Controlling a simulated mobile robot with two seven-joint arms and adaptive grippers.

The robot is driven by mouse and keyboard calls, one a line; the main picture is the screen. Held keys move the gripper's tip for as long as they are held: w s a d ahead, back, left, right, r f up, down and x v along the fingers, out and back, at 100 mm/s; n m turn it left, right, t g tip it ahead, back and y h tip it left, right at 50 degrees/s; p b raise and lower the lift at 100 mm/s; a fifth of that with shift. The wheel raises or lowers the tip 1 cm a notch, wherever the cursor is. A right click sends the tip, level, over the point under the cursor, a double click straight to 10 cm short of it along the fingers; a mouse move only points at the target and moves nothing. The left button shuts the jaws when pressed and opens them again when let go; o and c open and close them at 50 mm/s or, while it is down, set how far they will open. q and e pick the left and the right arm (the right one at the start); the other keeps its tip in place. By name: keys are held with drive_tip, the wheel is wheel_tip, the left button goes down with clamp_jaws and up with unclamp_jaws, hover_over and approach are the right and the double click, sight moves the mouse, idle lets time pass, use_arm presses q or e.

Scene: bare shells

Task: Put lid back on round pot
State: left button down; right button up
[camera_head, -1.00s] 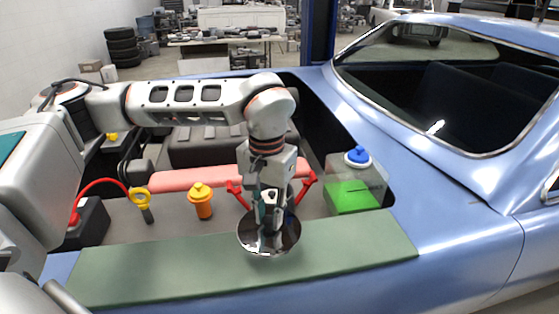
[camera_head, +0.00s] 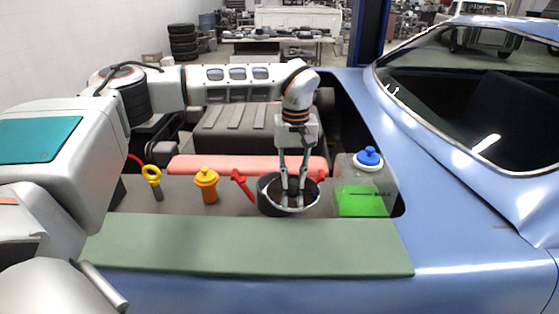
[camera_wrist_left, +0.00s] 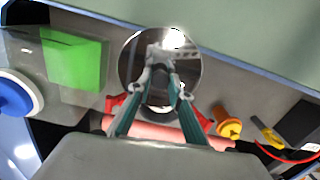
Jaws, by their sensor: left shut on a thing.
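The round pot (camera_head: 267,202) is dark, with red handles (camera_head: 242,184) on both sides, in the car's engine bay behind the green mat. The shiny, mirror-like round lid (camera_head: 301,209) is at the pot's mouth, and also shows in the wrist view (camera_wrist_left: 133,62). My left gripper (camera_head: 291,199) points down and is shut on the lid's middle; it shows over the lid in the wrist view (camera_wrist_left: 161,70). The lid hides the pot's inside. I cannot tell whether the lid rests flat on the rim. My right gripper is not in view.
A clear tank with green liquid (camera_head: 361,200) and blue cap (camera_head: 369,157) stands close right of the pot. An orange bottle (camera_head: 207,187) and yellow-ringed dipstick (camera_head: 153,177) are left. The green mat (camera_head: 250,245) in front is clear. A pink bar (camera_head: 220,163) lies behind.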

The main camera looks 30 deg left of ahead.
use_arm(q)
drive_tip(key=w+a+f+n+b, duration=0.1)
drive_tip(key=w+a+n+b, duration=0.1)
drive_tip(key=w+a, duration=0.1)
drive_tip(key=w+a+f+n+b, duration=0.1)
drive_tip(key=w+a+f+n, duration=0.1)
drive_tip(key=w+a, duration=0.1)
drive_tip(key=w+a+f+n+b, duration=0.1)
drive_tip(key=w+a+n+b, duration=0.1)
drive_tip(key=a, duration=0.3)
drive_tip(key=shift+w+f+n+b, duration=0.3)
drive_tip(key=shift+w+f+b, duration=0.1)
drive_tip(key=shift+w, duration=0.25)
drive_tip(key=shift+f, duration=1.2)
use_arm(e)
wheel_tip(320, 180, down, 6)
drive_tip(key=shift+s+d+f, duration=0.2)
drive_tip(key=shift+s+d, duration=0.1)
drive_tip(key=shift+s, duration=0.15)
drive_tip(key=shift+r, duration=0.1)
